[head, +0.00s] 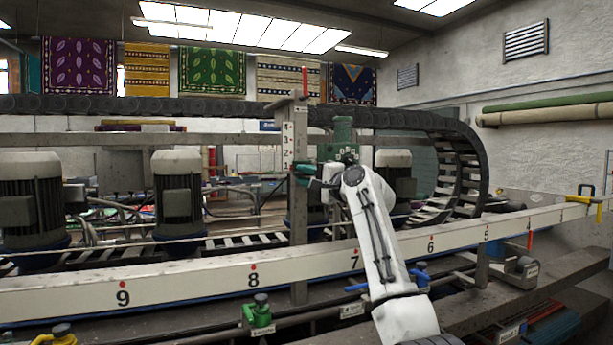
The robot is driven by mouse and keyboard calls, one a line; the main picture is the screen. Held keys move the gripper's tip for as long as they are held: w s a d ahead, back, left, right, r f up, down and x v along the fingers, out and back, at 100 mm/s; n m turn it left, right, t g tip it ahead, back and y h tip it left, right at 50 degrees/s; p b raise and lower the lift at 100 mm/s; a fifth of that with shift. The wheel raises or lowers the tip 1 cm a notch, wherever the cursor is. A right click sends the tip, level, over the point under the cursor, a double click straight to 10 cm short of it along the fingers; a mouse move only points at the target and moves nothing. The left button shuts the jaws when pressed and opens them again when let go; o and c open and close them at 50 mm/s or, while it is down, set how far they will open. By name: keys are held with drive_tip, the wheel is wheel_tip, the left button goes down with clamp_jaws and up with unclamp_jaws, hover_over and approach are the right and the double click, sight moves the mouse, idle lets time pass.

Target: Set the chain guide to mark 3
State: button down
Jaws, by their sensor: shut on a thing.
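A grey upright post (299,220) stands in the middle of the machine. A white scale plate (288,146) on it carries small marks, with 3 near the top and lower numbers below. A red-tipped pin (305,80) rises at the post's top. A grey cross bar (285,103) sits at the post's top against the black cable chain (180,107); it looks like the chain guide. My white arm reaches up from the lower right. My gripper (312,178) is at the post just below the scale, shut on a small green handle (303,169). The fingertips are small and partly hidden.
A long white beam (200,285) with red-dotted numbers crosses in front. Motors (178,195) stand behind it. A green clamp (259,315) and a yellow-handled clamp (584,192) sit along the machine.

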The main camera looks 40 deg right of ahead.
wheel_tip(320, 180, up, 8)
drive_tip(key=shift+f, duration=0.2)
drive_tip(key=c, duration=1.2)
unclamp_jaws()
drive_tip(key=shift+o, duration=0.2)
drive_tip(key=shift+f, duration=0.1)
drive_tip(key=s+d+f+b, duration=0.1)
drive_tip(key=s+b, duration=0.4)
drive_tip(key=s, duration=0.5)
drive_tip(key=shift+s+d+f, duration=0.15)
drive_tip(key=shift+s+f, duration=0.2)
drive_tip(key=shift+f, duration=0.05)
